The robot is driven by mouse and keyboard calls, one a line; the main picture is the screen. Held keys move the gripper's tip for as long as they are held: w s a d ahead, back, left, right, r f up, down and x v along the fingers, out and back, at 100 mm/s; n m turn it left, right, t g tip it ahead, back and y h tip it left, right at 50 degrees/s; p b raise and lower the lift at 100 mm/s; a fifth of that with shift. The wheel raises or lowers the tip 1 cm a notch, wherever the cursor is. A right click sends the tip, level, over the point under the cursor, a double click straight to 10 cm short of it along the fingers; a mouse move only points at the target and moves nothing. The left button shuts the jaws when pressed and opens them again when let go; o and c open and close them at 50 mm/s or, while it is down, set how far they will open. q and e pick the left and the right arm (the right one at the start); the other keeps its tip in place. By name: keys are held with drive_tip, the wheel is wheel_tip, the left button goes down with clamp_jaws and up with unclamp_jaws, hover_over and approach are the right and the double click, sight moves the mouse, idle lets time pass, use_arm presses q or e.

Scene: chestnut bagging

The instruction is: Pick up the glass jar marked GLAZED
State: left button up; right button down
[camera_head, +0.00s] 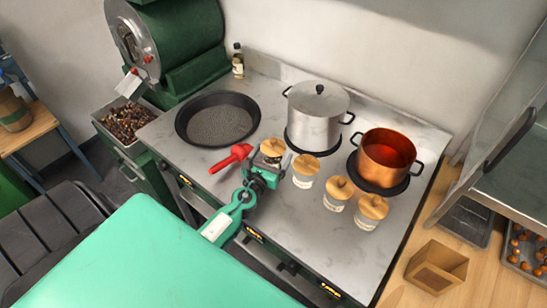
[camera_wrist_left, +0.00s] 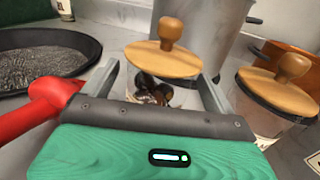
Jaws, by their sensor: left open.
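Several glass jars with round wooden lids stand in a row on the worktop. The leftmost jar (camera_head: 272,149) holds dark brown pieces. The others are a second jar (camera_head: 304,178), a third jar (camera_head: 334,201) and the front right jar (camera_head: 366,221), all with pale labels. The writing is too small to read, so I cannot tell which is marked GLAZED. My left gripper (camera_head: 268,166) is open at the leftmost jar. In the left wrist view this jar (camera_wrist_left: 153,90) shows between the fingers; contact cannot be told. My right gripper is not in view.
A red handle (camera_head: 232,157) lies close left of my gripper. A black pan (camera_head: 218,119), a steel pot (camera_head: 316,115) and a copper pot (camera_head: 387,157) stand behind the jars. The worktop's front right is clear.

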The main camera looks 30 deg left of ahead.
use_arm(q)
drive_tip(key=shift+w+a, duration=0.2)
drive_tip(key=shift+w, duration=0.7)
drive_tip(key=c, duration=1.3)
drive_tip(key=shift+r, duration=0.2)
